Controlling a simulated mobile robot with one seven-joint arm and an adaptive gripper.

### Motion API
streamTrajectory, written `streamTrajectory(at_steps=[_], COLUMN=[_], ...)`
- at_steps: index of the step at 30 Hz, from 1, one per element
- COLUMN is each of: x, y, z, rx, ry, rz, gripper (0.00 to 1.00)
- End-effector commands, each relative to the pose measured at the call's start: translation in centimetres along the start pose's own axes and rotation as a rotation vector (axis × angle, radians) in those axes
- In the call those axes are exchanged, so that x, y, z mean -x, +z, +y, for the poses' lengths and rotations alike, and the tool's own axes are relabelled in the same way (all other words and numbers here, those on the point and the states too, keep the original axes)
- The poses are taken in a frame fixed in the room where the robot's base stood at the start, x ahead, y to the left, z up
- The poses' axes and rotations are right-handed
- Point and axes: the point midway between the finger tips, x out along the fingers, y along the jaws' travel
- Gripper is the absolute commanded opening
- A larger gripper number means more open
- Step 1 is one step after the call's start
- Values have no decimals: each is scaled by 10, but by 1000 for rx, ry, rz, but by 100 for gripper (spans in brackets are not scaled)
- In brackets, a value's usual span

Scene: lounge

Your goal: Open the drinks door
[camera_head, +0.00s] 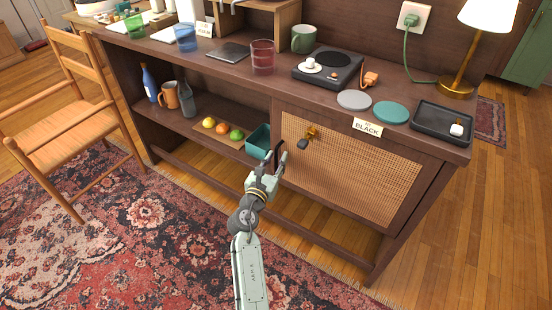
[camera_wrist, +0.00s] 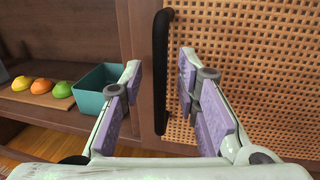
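The drinks door (camera_head: 345,185) is a woven cane panel in a dark wood frame, at the right of the sideboard, and it looks shut. In the wrist view the cane panel (camera_wrist: 250,60) fills the right side. A black vertical bar handle (camera_wrist: 160,75) is on the door's left frame. My gripper (camera_head: 279,156) is at the door's left edge. In the wrist view my gripper (camera_wrist: 160,66) is open, with one finger on each side of the handle's line. I cannot tell whether either finger touches the handle. In the head view the gripper partly hides the handle.
A teal bin (camera_head: 259,138) and a fruit board (camera_head: 246,146) sit on the open shelf to the left. A chair (camera_head: 75,120) stands at left. Rug covers the floor in front.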

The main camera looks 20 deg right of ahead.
Motion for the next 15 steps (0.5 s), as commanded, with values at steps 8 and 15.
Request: streamTrajectory(at_steps=[8, 15], x=[-5, -4], y=[0, 0], z=[0, 0], rx=[-1, -1], ry=[0, 0], rz=[1, 0], gripper=[29, 18])
